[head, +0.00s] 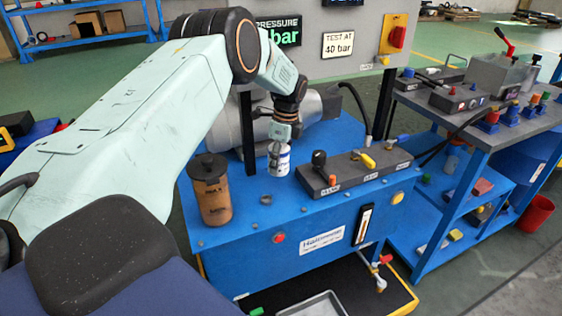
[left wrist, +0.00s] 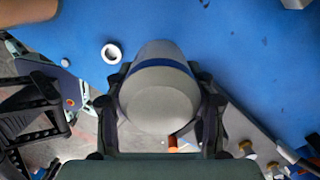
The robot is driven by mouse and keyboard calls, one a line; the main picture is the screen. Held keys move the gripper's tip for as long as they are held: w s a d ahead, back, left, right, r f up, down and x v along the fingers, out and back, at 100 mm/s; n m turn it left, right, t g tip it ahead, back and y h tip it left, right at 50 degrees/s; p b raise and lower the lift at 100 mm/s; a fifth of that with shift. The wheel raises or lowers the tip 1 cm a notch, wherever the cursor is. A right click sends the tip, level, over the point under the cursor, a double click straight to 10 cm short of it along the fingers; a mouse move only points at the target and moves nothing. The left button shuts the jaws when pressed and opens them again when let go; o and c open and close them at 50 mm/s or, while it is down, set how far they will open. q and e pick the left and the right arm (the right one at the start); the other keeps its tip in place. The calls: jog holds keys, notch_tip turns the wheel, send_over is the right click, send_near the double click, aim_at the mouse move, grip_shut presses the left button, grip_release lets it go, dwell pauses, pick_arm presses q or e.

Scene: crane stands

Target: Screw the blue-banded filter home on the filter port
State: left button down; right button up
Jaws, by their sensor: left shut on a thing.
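The blue-banded filter (head: 279,162) is a white cylinder with a blue band, standing upright at the blue bench top in the head view. My left gripper (head: 279,148) comes down from above and is shut on it. In the left wrist view the filter (left wrist: 160,100) fills the middle, its pale round end towards the camera and its blue band on the far side. The fingers of my left gripper (left wrist: 160,112) press on both its sides. What lies under the filter is hidden, so I cannot tell whether it sits on the filter port.
A brown canister with a black lid (head: 210,188) stands left of the filter. A dark valve block (head: 355,170) with coloured knobs lies to the right, close by. A grey cylindrical tank (head: 310,108) is behind. A white ring (left wrist: 111,53) lies on the blue top.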

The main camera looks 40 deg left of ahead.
pick_arm(q)
jog(key=shift+a, duration=0.3)
dwell(0.5)
jog(key=shift+f+b, duration=0.3)
jog(key=shift+b, duration=0.05)
jog(key=shift+s+f+b, duration=0.15)
jog(key=shift+f+b, duration=0.25)
jog(key=shift+f, duration=0.6)
jog(key=shift+d, duration=0.1)
jog(key=shift+s+f+p, duration=0.1)
jog(key=shift+s+p, duration=0.1)
jog(key=shift+p, duration=0.3)
jog(key=shift+s+p, duration=0.2)
jog(key=shift+p, duration=0.15)
jog(key=shift+s+p, duration=0.25)
jog(key=shift+p, duration=0.05)
jog(key=shift+d, duration=0.1)
